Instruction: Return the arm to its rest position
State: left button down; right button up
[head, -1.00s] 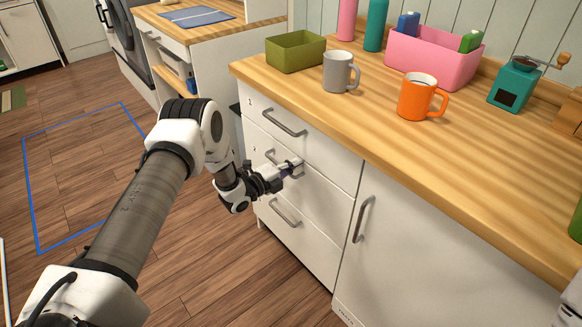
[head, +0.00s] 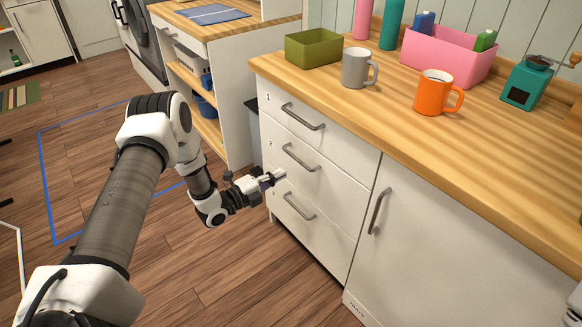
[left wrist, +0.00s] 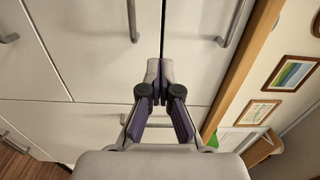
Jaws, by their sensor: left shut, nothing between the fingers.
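My left arm (head: 122,195) reaches in from the left in the head view. Its left gripper (head: 279,175) is shut and empty, in front of the drawer unit's left side. It stands lower left of the middle drawer handle (head: 300,157) and looks apart from it. In the left wrist view the fingertips of the left gripper (left wrist: 160,72) are together, with white cabinet fronts (left wrist: 95,60) beyond them. My right gripper is not in view.
The top drawer (head: 340,130), middle drawer and bottom drawer look shut. Above, the wooden counter (head: 460,150) carries a green box (head: 313,50), a grey mug (head: 356,70), an orange mug (head: 433,95) and a pink bin (head: 445,58). Open floor (head: 200,275) lies left of the drawers.

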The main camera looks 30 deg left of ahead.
pick_arm(q)
jog(key=shift+s+a, duration=0.15)
jog(key=shift+s, duration=0.2)
jog(key=s+d+r+g+h+p, duration=0.1)
jog(key=d+r+p, duration=0.15)
jog(key=d, duration=0.25)
jog(key=s+d+r+g+p, duration=0.1)
jog(key=d+p, duration=0.2)
jog(key=d, duration=0.1)
jog(key=s+d+f+n+g+y+p, duration=0.3)
jog(key=s+d+f+n+g+p, duration=0.25)
jog(key=s, duration=0.45)
jog(key=s+a+f+n+g+y, duration=0.1)
jog(key=s+n+g, duration=0.2)
jog(key=s+n, duration=0.2)
jog(key=s+a+f+n+g+y+b, duration=0.1)
jog(key=s+n+g+y, duration=0.1)
jog(key=s+n, duration=0.4)
jog(key=s+a+f+n+g+y, duration=0.1)
jog(key=s+n+g, duration=0.3)
jog(key=s, duration=0.9)
jog(key=shift+s+n+y, duration=0.2)
jog(key=shift+n+y, duration=0.3)
jog(key=shift+n, duration=0.75)
